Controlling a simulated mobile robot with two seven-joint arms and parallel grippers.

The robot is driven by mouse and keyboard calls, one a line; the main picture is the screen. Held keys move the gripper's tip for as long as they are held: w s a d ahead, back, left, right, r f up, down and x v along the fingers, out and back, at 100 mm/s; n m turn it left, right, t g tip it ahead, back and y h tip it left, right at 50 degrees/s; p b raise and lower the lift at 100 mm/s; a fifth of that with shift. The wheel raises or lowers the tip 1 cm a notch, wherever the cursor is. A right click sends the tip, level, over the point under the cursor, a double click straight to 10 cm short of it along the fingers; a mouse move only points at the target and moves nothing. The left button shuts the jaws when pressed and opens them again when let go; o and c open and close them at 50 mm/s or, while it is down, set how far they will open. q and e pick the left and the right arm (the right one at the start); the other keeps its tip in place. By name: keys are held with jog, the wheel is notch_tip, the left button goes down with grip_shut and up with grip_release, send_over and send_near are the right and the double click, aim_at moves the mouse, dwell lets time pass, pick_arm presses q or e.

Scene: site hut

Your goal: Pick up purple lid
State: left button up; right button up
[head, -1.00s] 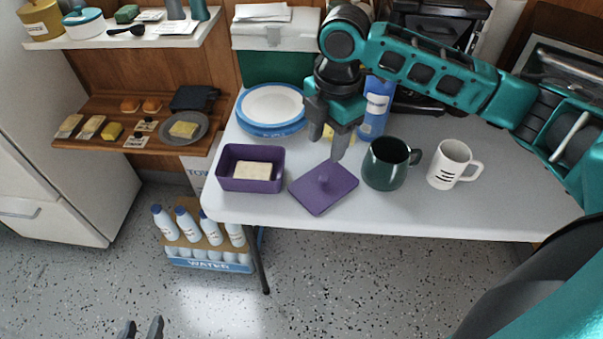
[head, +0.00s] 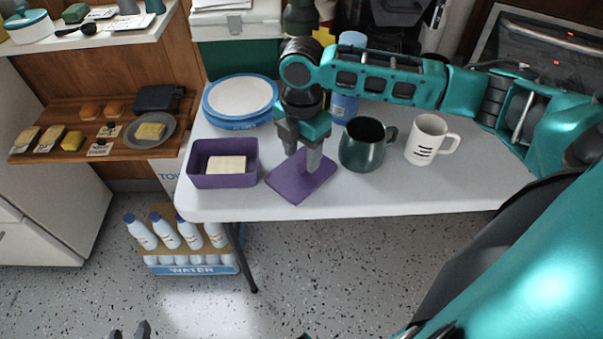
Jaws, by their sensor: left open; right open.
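The purple lid (head: 291,187) lies flat on the white table near its front edge. My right gripper (head: 302,160) is open and points down over the lid.
A dark green mug (head: 362,152) stands close to the right of the lid, with a white mug (head: 425,140) beyond it. Blue-rimmed plates (head: 240,98) and a blue bottle (head: 345,105) stand behind. The table's front right (head: 430,190) is clear.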

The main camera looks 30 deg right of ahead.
aim_at(302, 166)
notch_tip(302, 166, down, 3)
jog(key=shift+f, duration=0.1)
grip_shut()
dwell(0.4)
